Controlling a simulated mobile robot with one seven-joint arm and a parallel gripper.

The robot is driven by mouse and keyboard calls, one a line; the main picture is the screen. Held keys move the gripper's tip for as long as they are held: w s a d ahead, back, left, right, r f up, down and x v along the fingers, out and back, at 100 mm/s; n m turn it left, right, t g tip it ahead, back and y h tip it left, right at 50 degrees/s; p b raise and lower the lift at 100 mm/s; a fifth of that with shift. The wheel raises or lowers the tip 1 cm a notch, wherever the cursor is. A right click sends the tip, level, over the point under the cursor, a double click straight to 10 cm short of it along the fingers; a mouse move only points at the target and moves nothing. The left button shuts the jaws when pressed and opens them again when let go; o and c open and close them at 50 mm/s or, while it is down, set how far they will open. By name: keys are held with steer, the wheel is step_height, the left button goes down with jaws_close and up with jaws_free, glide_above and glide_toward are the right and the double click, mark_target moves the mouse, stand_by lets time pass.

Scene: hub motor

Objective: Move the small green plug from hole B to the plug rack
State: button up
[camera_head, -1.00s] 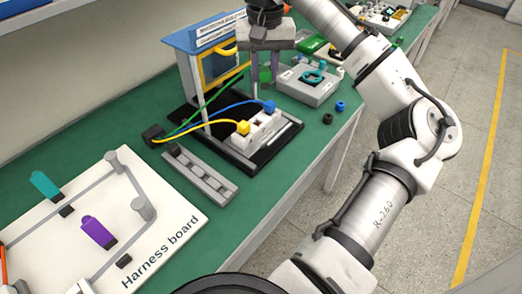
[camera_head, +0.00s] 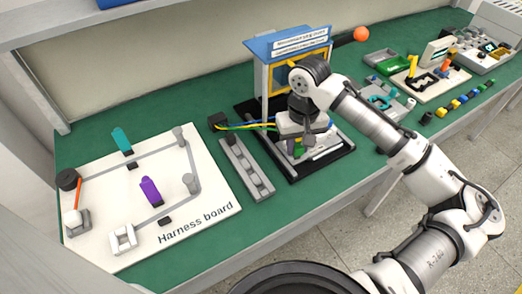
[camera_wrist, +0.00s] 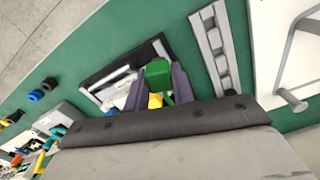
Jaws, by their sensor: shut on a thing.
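The green plug (camera_wrist: 158,76) is between the fingers of my gripper in the wrist view. My gripper (camera_wrist: 157,84) is shut on it. In the head view my gripper (camera_head: 300,142) points down over the socket block on the black base (camera_head: 327,158), and hides most of the block and the plug. A yellow plug (camera_wrist: 155,101) shows close by the green one in the wrist view. The grey slotted rail, probably the plug rack (camera_head: 243,167), lies left of the base with no plug visible in it. Hole B cannot be made out.
A blue-topped cabinet (camera_head: 289,44) stands behind my gripper. Cables (camera_head: 248,126) run from a black box (camera_head: 218,121) to the base. The harness board (camera_head: 115,235) lies at left. Other fixtures (camera_head: 390,103) stand at right.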

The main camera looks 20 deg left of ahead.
steer(key=s+a+f+n+p, duration=0.1)
steer(key=s+a+f+n, duration=0.15)
steer(key=s+a, duration=0.45)
steer(key=shift+n, duration=0.45)
steer(key=f+b, duration=0.5)
steer(key=shift+w+a+f, duration=0.15)
steer(key=shift+a+f, duration=0.05)
steer(key=shift+a, duration=0.1)
steer(key=shift+f+b, duration=0.4)
steer(key=shift+f, duration=0.85)
stand_by(0.5)
steer(key=o, duration=1)
steer(key=shift+o, duration=0.2)
